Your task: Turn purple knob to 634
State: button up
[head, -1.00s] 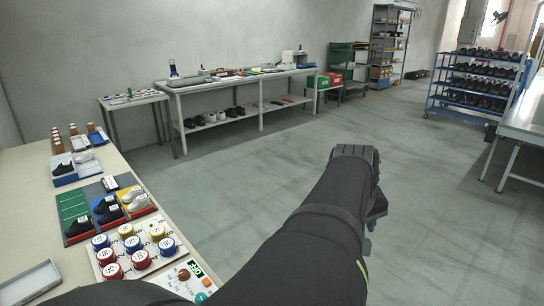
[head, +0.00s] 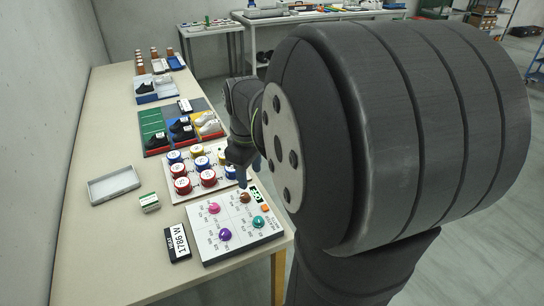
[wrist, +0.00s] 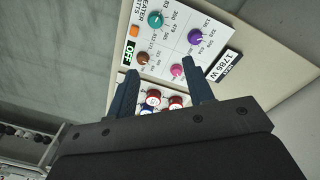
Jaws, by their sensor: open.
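The purple knob (head: 225,234) sits at the front of a white control panel (head: 205,248) at the table's near right corner. It also shows in the wrist view (wrist: 194,37), beyond the right fingertip, with small printed numbers around it. Its pointer is too small to read. The 634 mark is not clearly legible. My gripper (wrist: 159,60) is open and empty, with its fingers apart above the panel's edge near the capped pots. In the head view my gripper (head: 242,178) is partly hidden behind my arm, beyond the panel, apart from the purple knob.
The panel also has pink (head: 214,207), teal (head: 258,222) and brown (head: 245,197) knobs, an orange button (head: 265,208) and a small green display (head: 255,193). A black "1786 W" label (head: 177,243) lies left. Red, blue and yellow pots (head: 198,170) stand behind. The front left tabletop is clear.

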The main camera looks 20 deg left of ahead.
aim_at(224, 232)
jog(key=s+a+f+n, duration=0.2)
jog(key=s+a+n, duration=0.1)
jog(key=s+a, duration=0.3)
jog(key=shift+g, duration=0.4)
jog(key=f, duration=1.6)
jog(key=shift+w+a+f, duration=0.4)
jog(key=c, duration=1)
